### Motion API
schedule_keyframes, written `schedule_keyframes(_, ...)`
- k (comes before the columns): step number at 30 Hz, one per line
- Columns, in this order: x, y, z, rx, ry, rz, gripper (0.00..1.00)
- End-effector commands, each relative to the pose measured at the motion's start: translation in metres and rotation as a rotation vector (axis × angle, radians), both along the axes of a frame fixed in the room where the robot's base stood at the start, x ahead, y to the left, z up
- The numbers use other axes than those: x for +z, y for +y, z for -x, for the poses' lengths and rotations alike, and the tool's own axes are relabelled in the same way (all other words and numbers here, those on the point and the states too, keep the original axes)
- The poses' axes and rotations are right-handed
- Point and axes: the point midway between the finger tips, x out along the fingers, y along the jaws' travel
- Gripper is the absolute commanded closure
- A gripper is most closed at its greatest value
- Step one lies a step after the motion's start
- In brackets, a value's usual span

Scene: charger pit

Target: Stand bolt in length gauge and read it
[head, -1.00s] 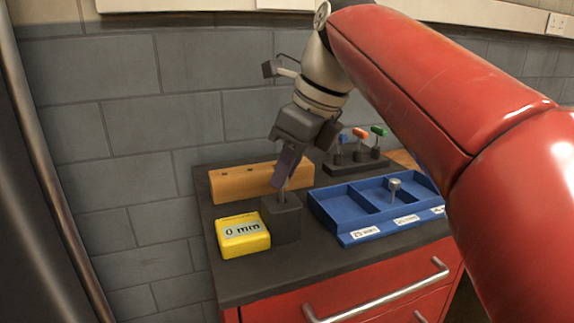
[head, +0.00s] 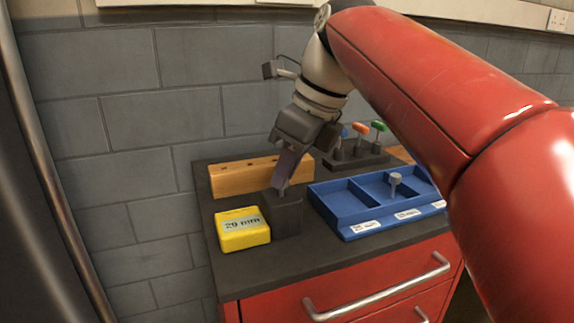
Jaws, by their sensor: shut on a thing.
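My gripper (head: 281,188) is shut on a bolt, right at the top of the dark gauge block (head: 287,217). The bolt is almost wholly hidden by the fingers and the block, so its lower end and exact tilt cannot be seen. The yellow readout box (head: 243,235) of the length gauge stands against the block's left side. Its display (head: 242,224) appears to read 29 mm.
A blue sorting tray (head: 345,234) with labelled compartments lies right of the gauge; a grey bolt (head: 395,183) stands in it. A wooden block with holes (head: 232,178) is behind the gauge. A rack of coloured-handled tools (head: 361,157) stands at the back.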

Motion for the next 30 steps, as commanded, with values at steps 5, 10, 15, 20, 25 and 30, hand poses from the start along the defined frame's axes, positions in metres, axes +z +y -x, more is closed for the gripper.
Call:
schedule_keyframes(5, -0.005, 0.0, 0.0, 0.0, 0.0, 0.0, 1.0)
schedule_keyframes(10, -0.008, 0.0, 0.0, 0.0, 0.0, 0.0, 1.0)
schedule_keyframes(15, -0.012, 0.0, 0.0, 0.0, 0.0, 0.0, 1.0)
schedule_keyframes(20, -0.015, 0.0, 0.0, 0.0, 0.0, 0.0, 1.0)
schedule_keyframes(25, -0.014, 0.0, 0.0, 0.0, 0.0, 0.0, 0.6)
schedule_keyframes(30, -0.014, 0.0, 0.0, 0.0, 0.0, 0.0, 0.56)
